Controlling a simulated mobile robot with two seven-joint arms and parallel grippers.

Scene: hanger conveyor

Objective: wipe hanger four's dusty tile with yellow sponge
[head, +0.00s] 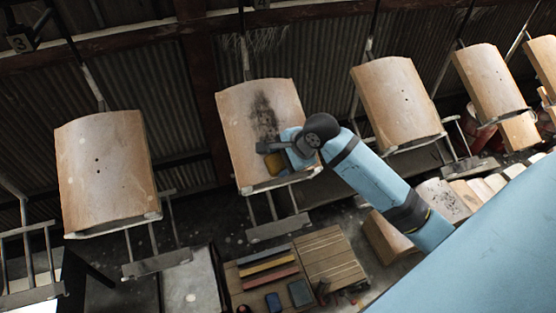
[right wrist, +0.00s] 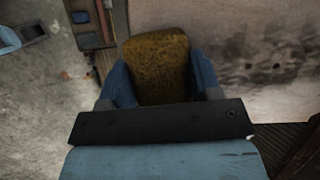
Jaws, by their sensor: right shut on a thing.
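The dusty tile (head: 240,125) hangs at the middle of the head view, below a small plate (head: 260,3) whose number is hard to read. A dark smudge runs down the tile's upper middle. In the right wrist view the tile (right wrist: 285,25) is at the right, with the dark smudge around two holes. My right gripper (head: 276,160) is at the tile's lower part, shut on the yellow sponge (head: 274,164). The sponge (right wrist: 158,65) shows between its blue fingers in the wrist view. I cannot tell whether the sponge touches the tile. My left gripper is not in view.
Other curved tiles hang at the left (head: 105,170) and right (head: 395,100), the left one near a plate marked 3 (head: 20,42). Below stands a wooden workbench (head: 325,250) with coloured bars (head: 268,263) and small blocks. More tiles lie at the lower right.

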